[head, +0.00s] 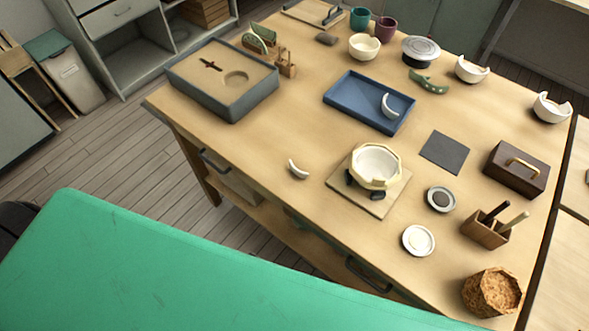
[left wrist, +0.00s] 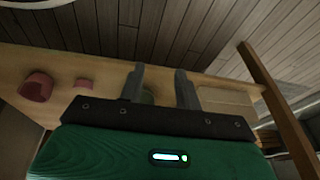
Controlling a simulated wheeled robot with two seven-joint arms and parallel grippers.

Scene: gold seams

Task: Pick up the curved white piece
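A small curved white piece (head: 298,169) lies alone on the wooden table near its front edge, left of the repair stand. A second curved white piece (head: 388,106) lies in the blue tray (head: 341,103). A white bowl (head: 376,163) with a pale yellow faceted rim sits on a stand with a square wooden base (head: 393,195). My left gripper (left wrist: 161,75) shows only in the left wrist view. Its two grey fingers are apart, and neither curved white piece shows there. My right gripper is in neither view.
Broken white bowls (head: 471,69) (head: 551,107) stand at the back right. A grey box (head: 222,100) is at the left, a dark wooden box (head: 515,168) at the right. Small dishes (head: 418,240) and a cork-like container (head: 492,291) are front right. The tabletop around the lone piece is clear.

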